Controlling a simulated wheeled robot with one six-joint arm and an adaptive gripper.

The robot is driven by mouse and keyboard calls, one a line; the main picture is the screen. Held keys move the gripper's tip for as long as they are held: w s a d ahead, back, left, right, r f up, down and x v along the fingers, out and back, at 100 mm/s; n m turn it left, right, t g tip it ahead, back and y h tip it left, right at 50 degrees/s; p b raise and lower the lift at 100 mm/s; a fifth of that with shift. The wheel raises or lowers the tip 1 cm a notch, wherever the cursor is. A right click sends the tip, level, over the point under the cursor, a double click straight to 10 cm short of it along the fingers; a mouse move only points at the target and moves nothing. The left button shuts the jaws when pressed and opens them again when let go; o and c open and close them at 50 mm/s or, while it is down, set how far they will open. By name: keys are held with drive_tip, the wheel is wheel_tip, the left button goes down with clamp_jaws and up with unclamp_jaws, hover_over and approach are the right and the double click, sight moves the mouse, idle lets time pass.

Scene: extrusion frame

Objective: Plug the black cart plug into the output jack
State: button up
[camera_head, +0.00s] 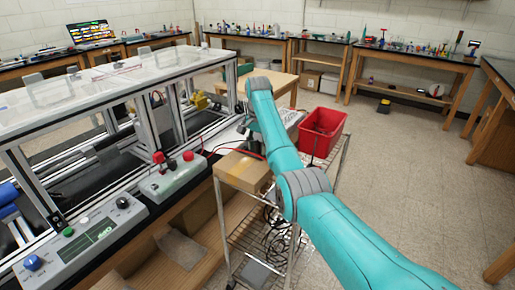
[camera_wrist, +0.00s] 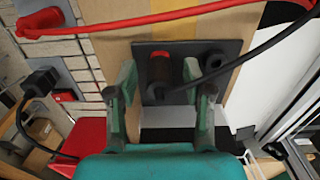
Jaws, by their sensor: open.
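In the wrist view, a black block (camera_wrist: 220,48) with a red-collared post (camera_wrist: 160,68) and dark posts lies against a tan cardboard surface. A black plug (camera_wrist: 158,92) with a black cable running to the upper right lies between the fingertips. My gripper (camera_wrist: 164,92) is open, with one finger on each side of the plug, and no clear contact shows. Another black plug (camera_wrist: 40,82) is at the left on a grey plate. I cannot tell which socket is the output jack.
A cardboard box (camera_head: 243,170) sits on the wire cart (camera_head: 262,240), where black cables hang. A red bin (camera_head: 321,130) is behind it. The bench at left holds a grey control box (camera_head: 172,178) with red plugs and a meter unit (camera_head: 90,240). Floor at right is clear.

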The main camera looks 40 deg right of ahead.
sight(257, 142)
idle(0.9)
clamp_jaws()
drive_tip(key=shift+r, duration=0.1)
drive_tip(key=shift+r, duration=2.95)
drive_tip(key=shift+w+a, duration=0.1)
